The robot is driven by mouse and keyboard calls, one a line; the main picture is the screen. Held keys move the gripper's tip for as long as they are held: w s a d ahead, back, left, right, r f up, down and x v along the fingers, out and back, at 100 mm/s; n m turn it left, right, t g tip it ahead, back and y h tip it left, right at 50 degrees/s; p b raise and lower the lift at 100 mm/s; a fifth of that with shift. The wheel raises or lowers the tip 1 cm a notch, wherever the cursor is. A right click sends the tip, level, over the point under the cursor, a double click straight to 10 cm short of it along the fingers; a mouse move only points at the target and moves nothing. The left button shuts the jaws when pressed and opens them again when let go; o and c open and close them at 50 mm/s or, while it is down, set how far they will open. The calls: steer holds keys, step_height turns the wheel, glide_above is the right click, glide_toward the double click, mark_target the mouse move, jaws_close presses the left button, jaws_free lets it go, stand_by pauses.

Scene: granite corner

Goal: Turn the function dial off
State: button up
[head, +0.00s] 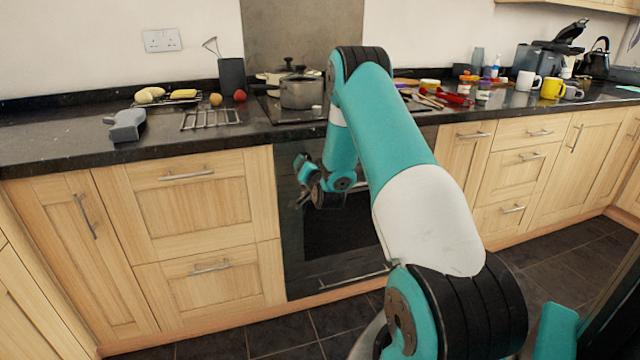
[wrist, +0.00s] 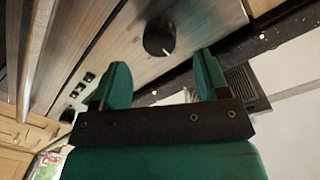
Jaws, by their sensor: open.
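The wrist view shows a round black dial (wrist: 159,37) with a light pointer mark on a brushed metal panel (wrist: 100,62). I cannot read any markings around it. My gripper (wrist: 165,78) is open, its two teal fingers apart and nothing between them. The dial lies beyond the fingertips, between their directions, and does not appear to be touched. In the head view my gripper (head: 318,182) is in front of the dark oven (head: 335,225) below the counter; my arm hides much of the oven and its dial panel.
Small dark switches (wrist: 82,88) sit farther along the panel. A silver pot (head: 301,92) stands on the hob above the oven. Wooden drawers (head: 190,200) flank the oven. The dark worktop (head: 60,135) overhangs and holds a wire rack (head: 210,119). The floor in front is clear.

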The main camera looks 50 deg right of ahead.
steer(key=f+b+v, duration=0.1)
steer(key=b+v, duration=1)
steer(key=v, duration=0.1)
steer(key=shift+s+a+r, duration=0.3)
steer(key=shift+s+r, duration=0.05)
steer(key=shift+r, duration=0.1)
